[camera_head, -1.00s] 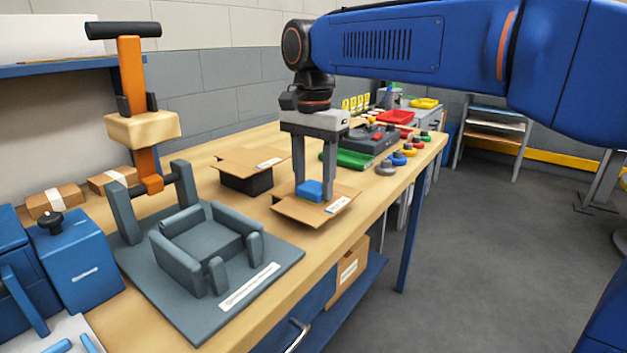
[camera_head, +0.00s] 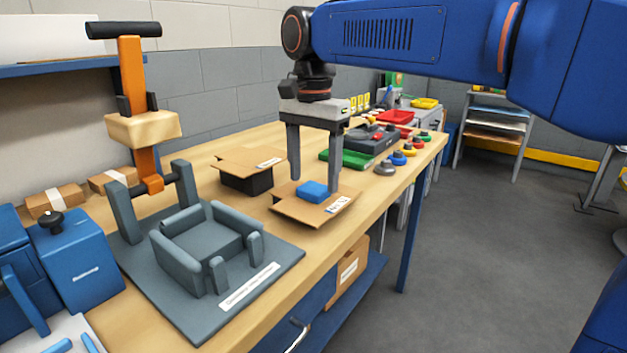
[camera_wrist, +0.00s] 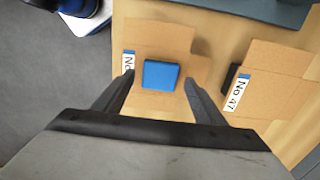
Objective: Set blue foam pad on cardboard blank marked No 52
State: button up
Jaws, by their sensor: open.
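The blue foam pad (camera_head: 314,191) lies flat on a cardboard blank (camera_head: 293,213) near the table's front edge. In the wrist view the pad (camera_wrist: 160,75) sits near the middle of that blank (camera_wrist: 160,105). The blank's label shows only "No" in the wrist view, and its number is too small to read in the head view. My gripper (camera_head: 314,182) is open above the pad, with a finger on each side and clear gaps between. It also shows in the wrist view (camera_wrist: 158,79). A second blank (camera_head: 235,160), labelled No 47 (camera_wrist: 238,92), lies to the left in the head view.
A grey fixture (camera_head: 210,245) with an orange-handled press (camera_head: 130,70) stands at the left front. A dark device (camera_head: 370,138), a green tray (camera_head: 345,158) and several coloured knobs (camera_head: 397,158) lie behind to the right. The floor (camera_head: 480,240) beside the table is open.

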aim_at(314, 187)
notch_tip(314, 187, up, 10)
dwell(0.4)
jog(key=s+d+f+n+t, duration=0.1)
jog(key=s+d+f+n, duration=0.1)
jog(key=s+d+f, duration=0.5)
jog(key=s+d+f+n+t, duration=0.2)
jog(key=s+d+f, duration=0.4)
jog(key=d+f, duration=0.5)
jog(key=s+d+f+n+t, duration=0.1)
jog(key=s+d+f+n, duration=0.2)
jog(key=s+d+f, duration=0.4)
notch_tip(314, 187, down, 7)
jog(key=shift+s+d+r+n+t, duration=0.2)
jog(key=shift+s+d+n+t, duration=0.15)
jog(key=shift+d, duration=0.7)
